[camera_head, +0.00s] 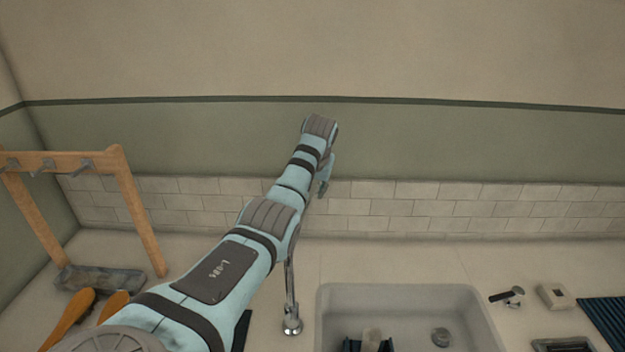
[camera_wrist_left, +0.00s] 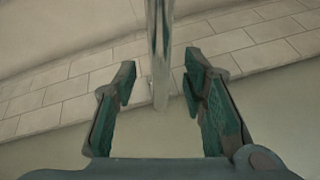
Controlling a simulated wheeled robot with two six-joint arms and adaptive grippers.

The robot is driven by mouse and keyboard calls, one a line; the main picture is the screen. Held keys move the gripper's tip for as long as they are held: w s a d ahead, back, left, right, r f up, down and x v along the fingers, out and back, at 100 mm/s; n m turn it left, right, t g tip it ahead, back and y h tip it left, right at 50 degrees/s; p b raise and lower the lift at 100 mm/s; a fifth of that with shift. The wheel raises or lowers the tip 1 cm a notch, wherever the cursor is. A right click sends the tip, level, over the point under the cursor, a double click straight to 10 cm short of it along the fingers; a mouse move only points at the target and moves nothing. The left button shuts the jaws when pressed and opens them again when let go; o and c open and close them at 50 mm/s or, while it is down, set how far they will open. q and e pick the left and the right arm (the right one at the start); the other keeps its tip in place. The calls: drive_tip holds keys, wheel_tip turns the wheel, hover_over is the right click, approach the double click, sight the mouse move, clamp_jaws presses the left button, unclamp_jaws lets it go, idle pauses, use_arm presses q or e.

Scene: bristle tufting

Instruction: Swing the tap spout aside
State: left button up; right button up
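In the left wrist view a chrome tap pipe (camera_wrist_left: 160,50) comes down from the top edge into the gap between my fingers. My left gripper (camera_wrist_left: 158,85) is open, with a finger on each side of the pipe and visible gaps to both. In the head view my left gripper (camera_head: 325,176) is partly hidden behind the wrist. My right gripper is not clearly seen.
The grey sink (camera_head: 333,300) lies right of the tap, with dark blue and beige pieces (camera_head: 371,340) at its front that I cannot identify. A small lever fitting (camera_head: 513,296) and white box (camera_head: 554,296) stand right of it. A wooden rack (camera_head: 137,210) stands left. The tiled wall (camera_head: 450,210) runs behind.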

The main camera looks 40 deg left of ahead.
use_arm(q)
drive_tip(key=v, duration=0.9)
drive_tip(key=shift+d+r, duration=0.2)
drive_tip(key=shift+r, duration=0.1)
drive_tip(key=shift+a, duration=0.1)
drive_tip(key=shift+f, duration=0.1)
